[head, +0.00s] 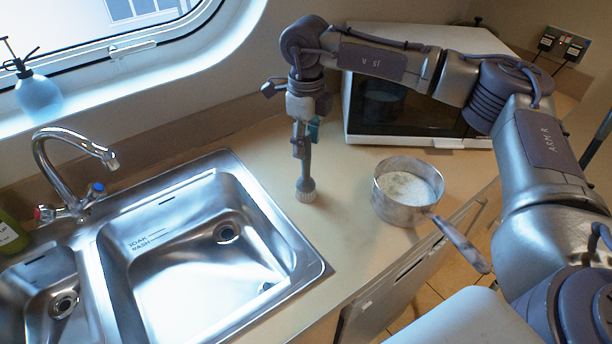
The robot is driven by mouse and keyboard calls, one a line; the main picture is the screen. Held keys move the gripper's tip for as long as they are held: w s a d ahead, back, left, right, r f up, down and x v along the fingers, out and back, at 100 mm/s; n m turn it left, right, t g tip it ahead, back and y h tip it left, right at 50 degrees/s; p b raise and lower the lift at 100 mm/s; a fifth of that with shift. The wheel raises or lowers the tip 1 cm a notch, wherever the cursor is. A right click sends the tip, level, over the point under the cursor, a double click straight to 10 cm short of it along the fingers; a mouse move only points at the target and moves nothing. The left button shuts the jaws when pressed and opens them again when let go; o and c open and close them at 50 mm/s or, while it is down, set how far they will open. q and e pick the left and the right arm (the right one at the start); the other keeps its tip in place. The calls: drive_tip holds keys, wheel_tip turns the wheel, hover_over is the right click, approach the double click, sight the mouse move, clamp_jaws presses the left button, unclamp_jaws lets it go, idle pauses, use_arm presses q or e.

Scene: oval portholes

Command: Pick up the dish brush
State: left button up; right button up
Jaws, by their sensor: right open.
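The dish brush (306,183) stands upright, bristles down, on the counter between the sink and the saucepan. It has a grey handle and a pale, round bristle head. My right gripper (301,150) points down from above at the top of the handle. Its jaws are open and overlap the handle in the head view; I cannot tell whether they touch it. The upper end of the handle is partly hidden by the gripper. My left gripper is not in view.
A saucepan (391,207) with white contents stands right of the brush, its handle past the counter edge. A white microwave (420,141) is behind it. The steel sink (262,215) with a tap (44,150) is left. A spray bottle (38,97) stands on the sill.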

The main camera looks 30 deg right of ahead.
drive_tip(key=shift+f, duration=0.3)
clamp_jaws()
drive_tip(key=shift+r, duration=0.15)
